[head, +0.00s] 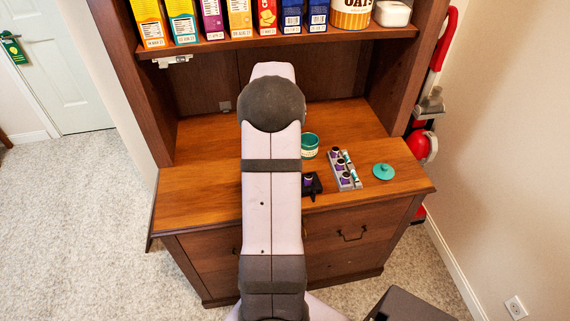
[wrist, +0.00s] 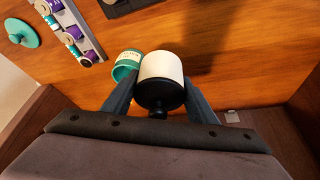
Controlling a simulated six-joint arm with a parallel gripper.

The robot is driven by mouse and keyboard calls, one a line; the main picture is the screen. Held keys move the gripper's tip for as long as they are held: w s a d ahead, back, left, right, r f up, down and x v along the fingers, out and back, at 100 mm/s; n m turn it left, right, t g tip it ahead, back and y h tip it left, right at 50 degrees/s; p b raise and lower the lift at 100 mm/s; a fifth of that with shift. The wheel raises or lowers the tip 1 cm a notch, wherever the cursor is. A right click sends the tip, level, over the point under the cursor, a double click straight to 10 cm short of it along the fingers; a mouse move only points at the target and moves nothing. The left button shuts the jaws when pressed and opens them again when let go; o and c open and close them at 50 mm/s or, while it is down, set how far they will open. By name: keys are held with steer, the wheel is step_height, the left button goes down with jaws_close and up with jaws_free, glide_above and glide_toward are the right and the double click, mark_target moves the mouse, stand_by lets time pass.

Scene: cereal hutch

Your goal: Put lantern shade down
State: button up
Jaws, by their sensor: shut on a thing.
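My gripper (wrist: 158,92) is shut on the lantern shade (wrist: 161,66) in the wrist view. The shade is a white cylinder with a black end and a small black knob facing the camera. A dark finger lies on each side of its black end. Wooden countertop shows behind it; I cannot tell whether it touches the counter. In the head view my own arm hides both the gripper and the shade.
The hutch counter (head: 220,135) holds a teal jar (head: 309,140), a grey rack (head: 357,183) of purple and teal cylinders, a dark holder (head: 314,190) and a teal lid (head: 383,171). The jar (wrist: 125,68) appears close beside the shade. A shelf (head: 215,46) with cereal boxes overhangs the back.

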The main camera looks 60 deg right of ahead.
steer(key=shift+f+p, duration=0.85)
steer(key=shift+f, duration=4.15)
steer(key=shift+f, duration=0.2)
steer(key=o, duration=1.1)
steer(key=shift+c, duration=0.2)
steer(key=shift+r, duration=0.2)
steer(key=shift+a+r, duration=0.1)
steer(key=shift+r, duration=0.3)
steer(key=b+v, duration=0.1)
steer(key=v, duration=1)
steer(key=shift+b, duration=0.3)
steer(key=shift+a+r, duration=0.1)
